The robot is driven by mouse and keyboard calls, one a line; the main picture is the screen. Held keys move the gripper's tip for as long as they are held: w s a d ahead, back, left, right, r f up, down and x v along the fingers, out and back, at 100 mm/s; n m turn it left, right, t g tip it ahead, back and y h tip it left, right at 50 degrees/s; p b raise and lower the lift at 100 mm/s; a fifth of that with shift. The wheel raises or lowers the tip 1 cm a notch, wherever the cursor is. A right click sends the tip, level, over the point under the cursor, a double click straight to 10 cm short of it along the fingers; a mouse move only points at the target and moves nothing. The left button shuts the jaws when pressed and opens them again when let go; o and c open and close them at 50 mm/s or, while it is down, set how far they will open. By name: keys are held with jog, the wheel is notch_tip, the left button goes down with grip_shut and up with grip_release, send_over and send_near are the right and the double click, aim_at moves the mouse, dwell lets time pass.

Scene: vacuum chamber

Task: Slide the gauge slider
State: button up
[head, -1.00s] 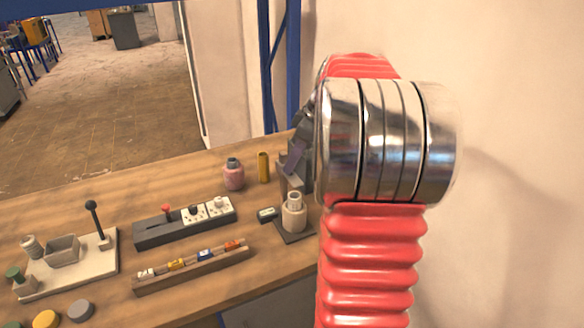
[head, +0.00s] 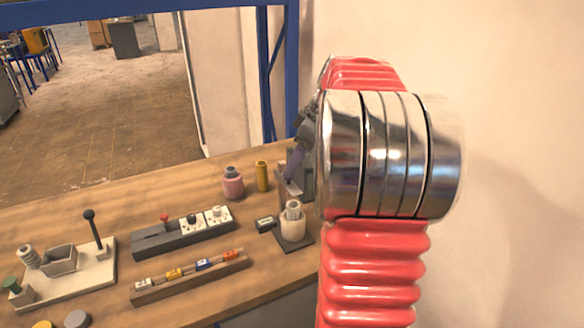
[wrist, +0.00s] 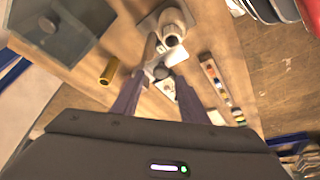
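A dark grey bar (head: 150,240) with a red-knobbed slider (head: 164,218) and two white knobbed panels lies on the bench; I cannot tell surely that this is the gauge slider. A pale cylinder with a narrow neck (head: 292,224) stands on a dark plate at the bench's right, with a small dark block (head: 265,224) beside it. My gripper (head: 291,178) is above the bench behind that cylinder, partly hidden by my arm. In the wrist view, its two purple fingers (wrist: 158,84) stand apart, with a dark round knob (wrist: 161,72) seen between them. Contact is unclear.
A pink bottle (head: 232,183) and a brass cylinder (head: 262,175) stand behind the bar. A wooden rack (head: 190,278) of coloured pieces lies in front. A pale base with a lever (head: 92,230) is at left. A blue post (head: 279,75) and wall border the bench.

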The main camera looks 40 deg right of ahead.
jog(key=v, duration=1.1)
jog(key=shift+r, duration=0.3)
jog(key=shift+s, duration=0.1)
jog(key=s+a+f+m+h, duration=0.2)
jog(key=a+f+m, duration=0.3)
jog(key=f+m, duration=0.35)
jog(key=s+a+f+n, duration=0.1)
jog(key=s+a, duration=0.2)
jog(key=a, duration=0.7)
jog(key=s+a+f+t, duration=0.1)
jog(key=s+a, duration=0.3)
jog(key=a, duration=0.6)
jog(key=s+a+f+n, duration=0.1)
jog(key=s+a+f, duration=0.2)
jog(key=a, duration=0.7)
jog(key=shift+s+a+f+n+t, duration=0.15)
jog(key=shift+s+a+n+t, duration=0.1)
jog(key=shift+n+t, duration=0.1)
